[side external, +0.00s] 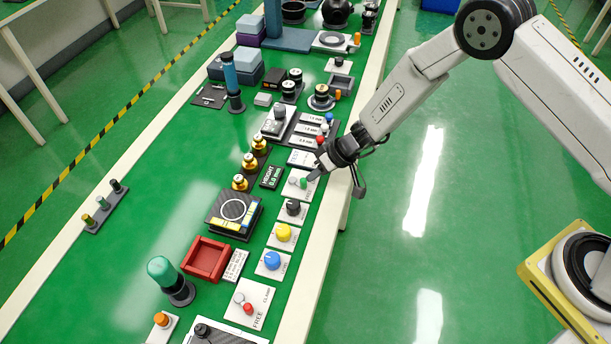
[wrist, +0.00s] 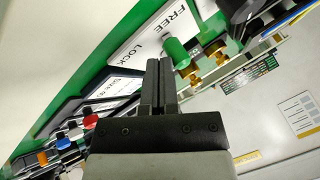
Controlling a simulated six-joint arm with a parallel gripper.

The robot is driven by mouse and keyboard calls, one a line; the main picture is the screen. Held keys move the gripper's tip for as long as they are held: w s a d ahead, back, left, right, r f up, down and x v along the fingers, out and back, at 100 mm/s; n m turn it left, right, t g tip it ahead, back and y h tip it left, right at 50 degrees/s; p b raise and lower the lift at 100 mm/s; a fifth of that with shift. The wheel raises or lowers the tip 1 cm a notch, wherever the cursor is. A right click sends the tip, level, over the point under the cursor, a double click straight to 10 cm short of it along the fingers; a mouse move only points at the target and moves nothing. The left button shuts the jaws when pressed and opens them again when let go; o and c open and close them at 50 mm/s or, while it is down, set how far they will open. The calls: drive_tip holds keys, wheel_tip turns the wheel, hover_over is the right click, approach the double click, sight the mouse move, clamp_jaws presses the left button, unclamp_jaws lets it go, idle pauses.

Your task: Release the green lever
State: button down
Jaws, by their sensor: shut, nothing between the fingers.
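The green lever (side external: 303,183) stands on a small white plate on the green bench, just past the end of my gripper. In the wrist view the lever is a green cylinder (wrist: 176,52) beside a white plate lettered FREE and LOCK (wrist: 150,35); I cannot tell which word it is set to. My gripper (side external: 314,174) is above the bench's right edge, close to the lever. In the wrist view the shut fingers (wrist: 160,68) are together and empty, their tips just left of the lever in the picture; whether they touch it I cannot tell.
A black knob (side external: 293,208), a yellow knob (side external: 283,232) and a blue knob (side external: 272,260) line the bench's right side below the lever. Brass fittings (side external: 249,162) and a small display (side external: 271,176) stand to the left. Red, white and blue knobs (side external: 324,128) are above.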

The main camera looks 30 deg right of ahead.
drive_tip(key=shift+w, duration=0.3)
idle(0.4)
drive_tip(key=shift+s+d, duration=0.1)
drive_tip(key=shift+d, duration=0.75)
drive_tip(key=shift+s+d, duration=0.2)
drive_tip(key=shift+d, duration=0.95)
drive_tip(key=s+a+v, duration=0.1)
drive_tip(key=v, duration=0.8)
drive_tip(key=shift+s+r, duration=0.4)
drive_tip(key=shift+s, duration=0.05)
drive_tip(key=shift+d, duration=0.15)
